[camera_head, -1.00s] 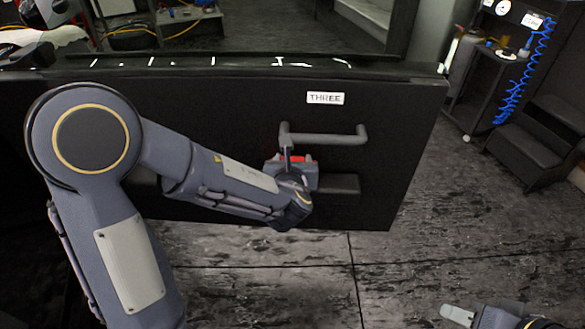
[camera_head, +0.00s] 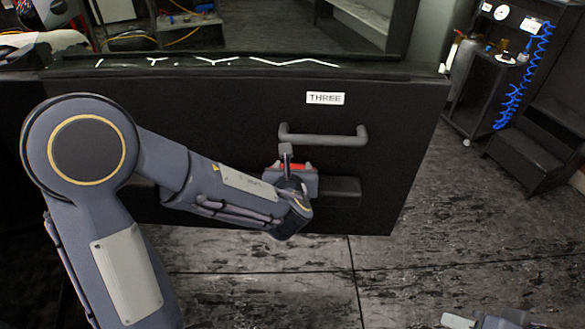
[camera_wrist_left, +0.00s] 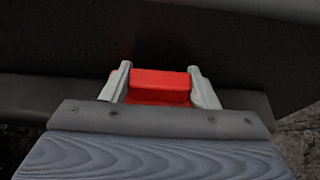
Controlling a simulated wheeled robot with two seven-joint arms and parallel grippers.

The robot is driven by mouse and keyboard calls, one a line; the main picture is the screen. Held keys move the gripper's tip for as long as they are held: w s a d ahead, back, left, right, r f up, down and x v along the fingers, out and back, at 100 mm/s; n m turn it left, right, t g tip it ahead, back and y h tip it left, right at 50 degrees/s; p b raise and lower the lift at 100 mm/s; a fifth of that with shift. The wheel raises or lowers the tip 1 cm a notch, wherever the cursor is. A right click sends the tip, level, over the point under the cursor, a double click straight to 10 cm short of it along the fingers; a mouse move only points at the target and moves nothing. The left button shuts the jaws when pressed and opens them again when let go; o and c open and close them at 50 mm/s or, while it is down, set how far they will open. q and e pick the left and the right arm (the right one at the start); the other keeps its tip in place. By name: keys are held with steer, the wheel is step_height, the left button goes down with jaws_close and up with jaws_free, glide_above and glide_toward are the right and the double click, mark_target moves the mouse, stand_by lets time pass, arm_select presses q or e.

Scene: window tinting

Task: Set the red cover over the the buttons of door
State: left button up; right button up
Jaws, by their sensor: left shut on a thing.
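The black door (camera_head: 230,110) stands upright with a white "THREE" label and a grey pull handle (camera_head: 325,136). My left gripper (camera_head: 287,163) is at the door, below the left end of the handle. The red cover (camera_head: 293,167) shows as a small red strip at the gripper. In the left wrist view the cover (camera_wrist_left: 160,84) sits between the two grey fingers, which are shut on it. A dark ledge (camera_head: 342,189) sticks out of the door beside the gripper. I cannot see the buttons. My right gripper (camera_head: 459,321) shows only partly at the bottom edge.
Open floor (camera_head: 440,230) lies to the right of and below the door. A dark step stool (camera_head: 530,150) and a cart with a blue coiled hose (camera_head: 525,80) stand at the right. The window opening is above the door.

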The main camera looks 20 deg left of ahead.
arm_select(q)
steer(key=shift+f, duration=0.2)
steer(key=o, duration=1.1)
steer(key=p+v, duration=0.1)
steer(key=v, duration=0.7)
steer(key=shift+w, duration=0.1)
